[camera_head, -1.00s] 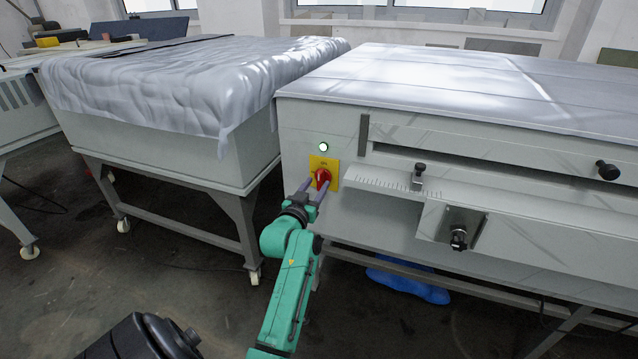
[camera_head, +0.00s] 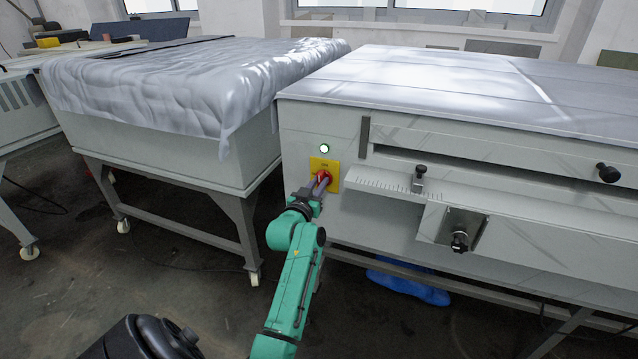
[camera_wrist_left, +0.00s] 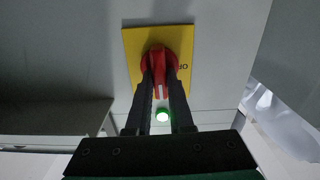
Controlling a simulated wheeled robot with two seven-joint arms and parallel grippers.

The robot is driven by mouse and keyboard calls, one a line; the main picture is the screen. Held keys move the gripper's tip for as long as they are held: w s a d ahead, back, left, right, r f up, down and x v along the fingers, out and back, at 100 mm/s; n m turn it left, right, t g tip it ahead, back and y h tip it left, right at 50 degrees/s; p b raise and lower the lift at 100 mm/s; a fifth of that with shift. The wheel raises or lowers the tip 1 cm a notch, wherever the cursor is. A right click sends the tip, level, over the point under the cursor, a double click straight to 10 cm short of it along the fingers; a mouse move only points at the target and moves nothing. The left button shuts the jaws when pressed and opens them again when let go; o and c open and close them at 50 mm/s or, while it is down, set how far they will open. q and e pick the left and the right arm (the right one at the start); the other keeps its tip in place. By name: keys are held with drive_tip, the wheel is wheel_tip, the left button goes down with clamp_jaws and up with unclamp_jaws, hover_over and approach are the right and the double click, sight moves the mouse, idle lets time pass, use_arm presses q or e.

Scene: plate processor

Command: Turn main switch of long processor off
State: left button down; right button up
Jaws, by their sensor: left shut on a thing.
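The main switch (camera_head: 322,177) is a red rotary knob on a yellow plate (camera_head: 331,165), on the front of the long processor (camera_head: 301,138) near its left end. My left gripper (camera_head: 318,186) is shut on the knob. In the left wrist view the red knob (camera_wrist_left: 159,66) sits between the two dark fingers of my left gripper (camera_wrist_left: 160,84). Part of the word "OFF" shows upside down on the yellow plate (camera_wrist_left: 183,50) there. A round lamp (camera_head: 324,148) above the switch glows green-white, and it glows green in the wrist view (camera_wrist_left: 162,114). My right gripper is not in view.
A ruled ledge (camera_head: 385,186), a black knob (camera_head: 608,173) and a lever fitting (camera_head: 460,238) stick out from the processor to the right of the switch. A cloth-covered table (camera_head: 170,150) on castors stands to the left. A blue bag (camera_head: 410,284) lies on the floor below.

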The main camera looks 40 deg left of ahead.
use_arm(q)
drive_tip(key=n+p, duration=0.2)
drive_tip(key=shift+a+r+n, duration=0.1)
drive_tip(key=shift+r+n, duration=0.1)
drive_tip(key=shift+n, duration=0.1)
drive_tip(key=shift+n+p, duration=0.7)
drive_tip(key=shift+n, duration=0.2)
drive_tip(key=n+p, duration=0.1)
drive_tip(key=n, duration=0.1)
drive_tip(key=shift+a+f+n, duration=0.1)
drive_tip(key=shift+n, duration=0.2)
drive_tip(key=n+p, duration=0.2)
drive_tip(key=n, duration=0.1)
drive_tip(key=shift+s+f+n, duration=0.1)
drive_tip(key=shift+n, duration=0.2)
drive_tip(key=shift+a+f+n+p, duration=0.15)
drive_tip(key=shift+n+p, duration=0.25)
drive_tip(key=shift+n, duration=1.3)
drive_tip(key=shift+f+n+p, duration=0.15)
drive_tip(key=shift+n+p, duration=0.25)
drive_tip(key=shift+n, duration=1.3)
drive_tip(key=c, duration=0.8)
unclamp_jaws()
